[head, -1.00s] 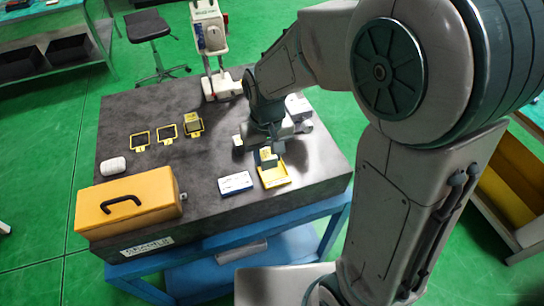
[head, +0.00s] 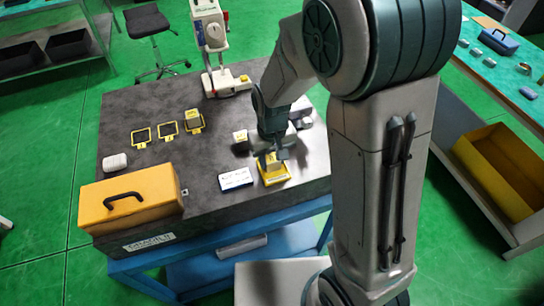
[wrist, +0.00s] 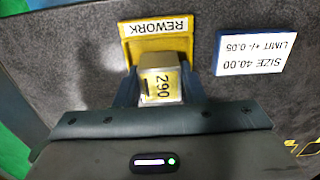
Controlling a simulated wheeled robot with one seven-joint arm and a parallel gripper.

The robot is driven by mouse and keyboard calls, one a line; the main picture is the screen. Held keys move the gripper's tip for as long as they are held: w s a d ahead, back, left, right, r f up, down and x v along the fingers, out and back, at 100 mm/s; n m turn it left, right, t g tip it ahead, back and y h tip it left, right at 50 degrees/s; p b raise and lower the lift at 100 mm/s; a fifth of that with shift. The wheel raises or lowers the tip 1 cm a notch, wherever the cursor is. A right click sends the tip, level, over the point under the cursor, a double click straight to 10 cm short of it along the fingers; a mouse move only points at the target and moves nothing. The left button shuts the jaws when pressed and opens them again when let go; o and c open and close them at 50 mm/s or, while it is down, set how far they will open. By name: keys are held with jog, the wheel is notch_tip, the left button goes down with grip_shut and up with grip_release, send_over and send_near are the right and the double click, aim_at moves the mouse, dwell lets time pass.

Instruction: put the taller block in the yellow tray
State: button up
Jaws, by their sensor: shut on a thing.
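My gripper (head: 270,154) is at the yellow tray (head: 274,183), low over it or in it. In the wrist view my gripper (wrist: 158,86) is shut on a grey block (wrist: 162,64) with a yellow label reading "290", one finger on each side. The held block also shows in the head view (head: 272,161). The tray (wrist: 157,43) has a "REWORK" label and sits just beyond the block in the wrist view. I cannot tell whether the block touches the tray floor. Another block (head: 240,137) with a yellow mark stands left of the gripper.
A white "SIZE 40.00" plate (head: 235,179) lies left of the tray. Yellow frames (head: 167,128) lie farther left, one with a block (head: 192,117). An orange toolbox (head: 130,200) stands at the front left. A white instrument (head: 215,60) stands at the back.

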aim_at(272, 158)
jog(key=o, duration=1.1)
jog(key=shift+r, duration=0.55)
notch_tip(272, 158, up, 11)
jog(key=shift+s+d+r+m+t, duration=0.55)
jog(key=shift+s+d+r+t, duration=0.15)
jog(key=shift+s+d, duration=1.35)
jog(key=shift+s+d+r+m+t, duration=0.55)
jog(key=shift+s+d+r, duration=0.25)
jog(key=shift+s+d, duration=1.3)
jog(key=shift+s+d+r+m+t, duration=0.5)
jog(key=shift+s+d+r+t, duration=0.2)
jog(key=shift+s+d, duration=1.35)
jog(key=shift+s+a+r, duration=0.1)
jog(key=shift+s+a, duration=0.05)
jog(key=shift+a, duration=0.05)
